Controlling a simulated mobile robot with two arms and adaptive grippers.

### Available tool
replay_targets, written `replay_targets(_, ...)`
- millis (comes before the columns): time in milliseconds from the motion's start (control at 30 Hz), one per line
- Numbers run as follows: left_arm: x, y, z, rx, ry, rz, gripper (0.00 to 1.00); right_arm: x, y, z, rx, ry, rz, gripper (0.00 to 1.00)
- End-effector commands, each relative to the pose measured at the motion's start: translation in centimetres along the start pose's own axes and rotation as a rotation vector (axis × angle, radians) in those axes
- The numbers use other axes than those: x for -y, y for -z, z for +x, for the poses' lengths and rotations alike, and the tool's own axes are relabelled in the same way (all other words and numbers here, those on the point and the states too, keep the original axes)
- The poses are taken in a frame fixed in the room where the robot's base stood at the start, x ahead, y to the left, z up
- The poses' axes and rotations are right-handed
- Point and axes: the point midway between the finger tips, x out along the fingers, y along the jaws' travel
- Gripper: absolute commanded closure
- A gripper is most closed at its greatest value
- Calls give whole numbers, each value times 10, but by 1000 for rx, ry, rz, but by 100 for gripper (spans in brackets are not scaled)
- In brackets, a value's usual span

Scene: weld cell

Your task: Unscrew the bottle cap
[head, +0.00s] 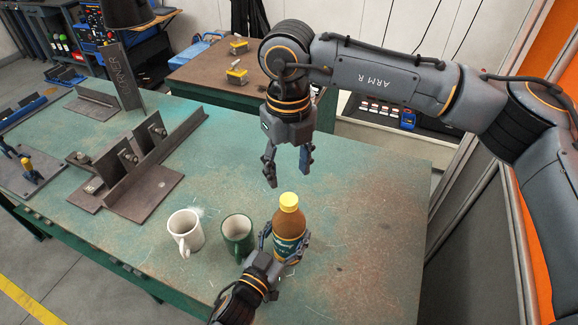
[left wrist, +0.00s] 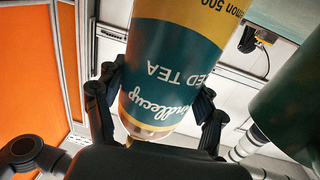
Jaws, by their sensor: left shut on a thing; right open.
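A brown tea bottle (head: 287,226) with a yellow cap (head: 289,201) stands upright on the green table. The cap is on the bottle. My left gripper (head: 286,247) is shut around the lower part of the bottle. The left wrist view shows the bottle's teal label (left wrist: 172,72) between my left fingers (left wrist: 160,110). My right gripper (head: 288,180) is open and empty, pointing down above the table, behind and slightly above the cap and apart from it.
A white mug (head: 186,229) and a green mug (head: 238,232) stand left of the bottle, the green one close to it. Steel fixtures (head: 137,165) lie on the left of the green table (head: 370,205). The table's right side is clear. A brown table (head: 205,70) stands behind.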

Motion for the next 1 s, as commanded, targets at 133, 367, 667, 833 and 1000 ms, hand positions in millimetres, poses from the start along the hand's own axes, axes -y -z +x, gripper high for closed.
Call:
replay_targets(133, 0, 0, 0, 1, 0, 1, 100, 0, 0, 0, -2, -2, 309, 47)
replay_targets(367, 0, 0, 0, 1, 0, 0, 100, 0, 0, 0, -2, -1, 798, 47)
replay_targets(667, 0, 0, 0, 1, 0, 0, 100, 1, 0, 0, -4, -2, 1391, 47)
replay_targets(833, 0, 0, 0, 1, 0, 1, 100, 1, 0, 0, -4, 0, 1598, 47)
replay_targets(1000, 0, 0, 0, 1, 1, 1, 100, 2, 0, 3, -5, 1, 1682, 47)
